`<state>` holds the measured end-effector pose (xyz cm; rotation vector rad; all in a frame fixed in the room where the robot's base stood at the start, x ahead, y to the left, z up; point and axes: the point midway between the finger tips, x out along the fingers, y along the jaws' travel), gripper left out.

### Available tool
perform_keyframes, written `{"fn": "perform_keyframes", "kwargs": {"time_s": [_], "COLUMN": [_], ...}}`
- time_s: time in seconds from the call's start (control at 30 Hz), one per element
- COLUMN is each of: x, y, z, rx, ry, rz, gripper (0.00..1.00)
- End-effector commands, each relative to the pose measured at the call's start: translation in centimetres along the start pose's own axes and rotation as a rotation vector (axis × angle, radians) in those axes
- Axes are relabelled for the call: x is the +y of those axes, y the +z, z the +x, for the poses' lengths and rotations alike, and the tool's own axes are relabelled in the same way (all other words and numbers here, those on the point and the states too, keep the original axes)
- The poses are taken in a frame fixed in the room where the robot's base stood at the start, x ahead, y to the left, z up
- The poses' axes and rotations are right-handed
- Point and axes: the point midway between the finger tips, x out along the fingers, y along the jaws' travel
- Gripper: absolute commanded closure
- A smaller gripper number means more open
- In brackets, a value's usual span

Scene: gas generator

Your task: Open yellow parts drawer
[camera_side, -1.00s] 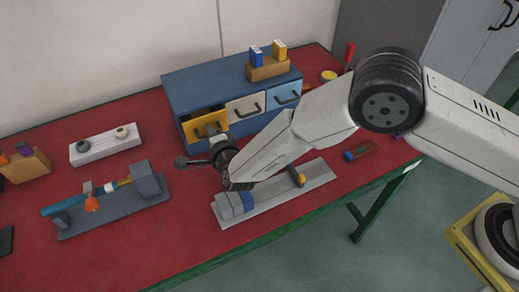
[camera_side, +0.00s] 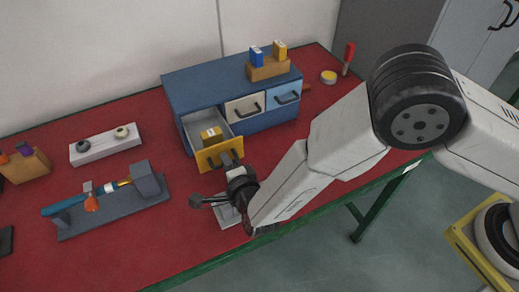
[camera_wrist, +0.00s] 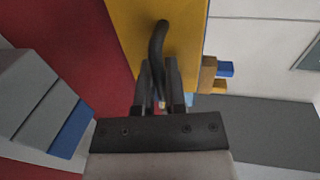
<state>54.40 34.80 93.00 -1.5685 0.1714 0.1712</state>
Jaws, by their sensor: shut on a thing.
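The yellow parts drawer (camera_side: 214,155) is pulled well out of the left bay of the blue cabinet (camera_side: 190,86). A yellow block with a white label (camera_side: 211,136) lies inside it. My gripper (camera_side: 233,164) is at the drawer's front in the side view, where the arm partly hides the jaws. In the wrist view my gripper (camera_wrist: 159,88) is shut on the dark handle (camera_wrist: 158,42) of the yellow drawer front (camera_wrist: 185,30).
A white drawer (camera_side: 244,108) and a light blue drawer (camera_side: 284,95) are closed beside it. A wooden holder with blue and yellow blocks (camera_side: 268,71) stands on the cabinet. A grey fixture (camera_side: 228,214) lies under my arm. A blue tool stand (camera_side: 112,206) is at left.

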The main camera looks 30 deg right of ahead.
Motion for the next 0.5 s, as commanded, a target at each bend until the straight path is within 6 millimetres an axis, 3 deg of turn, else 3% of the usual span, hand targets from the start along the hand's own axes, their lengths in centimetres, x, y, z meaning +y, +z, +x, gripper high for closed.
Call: {"fn": "perform_keyframes", "kwargs": {"time_s": [0.03,0.1,0.13,0.5], "x": [0.02,0.01,0.01,-0.02], "y": [0.17,0.16,0.14,0.06], "z": [-0.02,-0.01,0.0,-0.13], "rx": [-0.006,-0.005,-0.005,-0.002], "ry": [0.001,0.001,0.001,0.0], "rz": [-0.001,-0.001,-0.001,0.0], "gripper": [0.8,0.57,0.53,0.53]}}
